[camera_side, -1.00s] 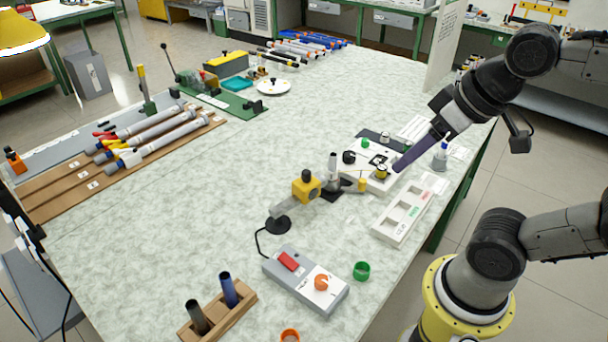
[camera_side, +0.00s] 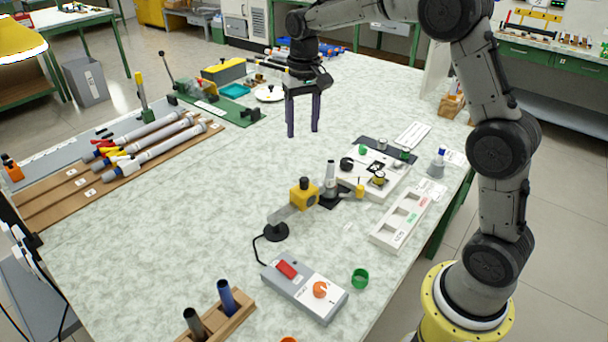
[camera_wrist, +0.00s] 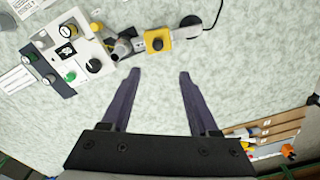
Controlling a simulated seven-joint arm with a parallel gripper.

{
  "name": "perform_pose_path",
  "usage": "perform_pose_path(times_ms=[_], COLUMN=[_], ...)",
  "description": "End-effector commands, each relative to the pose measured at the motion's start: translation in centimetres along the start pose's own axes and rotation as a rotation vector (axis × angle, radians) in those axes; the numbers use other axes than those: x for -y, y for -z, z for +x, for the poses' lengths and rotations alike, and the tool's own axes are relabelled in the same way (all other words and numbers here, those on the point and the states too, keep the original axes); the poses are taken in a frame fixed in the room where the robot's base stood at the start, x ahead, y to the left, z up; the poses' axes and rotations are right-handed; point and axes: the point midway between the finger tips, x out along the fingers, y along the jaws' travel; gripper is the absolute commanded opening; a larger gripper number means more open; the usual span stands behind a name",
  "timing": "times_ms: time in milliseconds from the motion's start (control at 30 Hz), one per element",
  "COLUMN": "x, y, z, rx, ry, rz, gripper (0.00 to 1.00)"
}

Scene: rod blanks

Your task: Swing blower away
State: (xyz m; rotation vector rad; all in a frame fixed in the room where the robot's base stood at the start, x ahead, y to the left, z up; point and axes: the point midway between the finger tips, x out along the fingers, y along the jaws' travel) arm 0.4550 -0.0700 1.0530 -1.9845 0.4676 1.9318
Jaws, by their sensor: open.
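The blower has a yellow block with a dark knob (camera_side: 304,195), joined by a grey arm to a round black base (camera_side: 276,232) with a cable. A grey upright nozzle (camera_side: 331,175) stands beside the block, close to the white fixture. The yellow block also shows in the wrist view (camera_wrist: 158,40), with the nozzle (camera_wrist: 122,46) to its left. My gripper (camera_side: 302,132) points down over bare table, behind the blower. Its dark purple fingers are apart and empty in the wrist view (camera_wrist: 160,72). The blower lies ahead of the fingertips there, untouched.
The white fixture (camera_side: 350,183) holds small parts right of the nozzle. A labelled white tray (camera_side: 386,238) is in front of it. A grey control box (camera_side: 310,290) has a red switch and orange knob. Wooden racks with rods (camera_side: 60,202) lie left. The middle-left table is clear.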

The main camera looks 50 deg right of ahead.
Motion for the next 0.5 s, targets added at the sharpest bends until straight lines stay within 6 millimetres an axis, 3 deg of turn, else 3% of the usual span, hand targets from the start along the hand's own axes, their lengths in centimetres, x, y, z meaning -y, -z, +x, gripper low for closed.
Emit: perform_pose_path(times_ms=[267,500], x=[-0.5,-0.5], y=[0.1,-0.2], z=[2.8,7.3], rx=[0.028,0.031], ry=[-0.009,-0.01], rz=[0.009,0.008], gripper=[0.61,0.61])
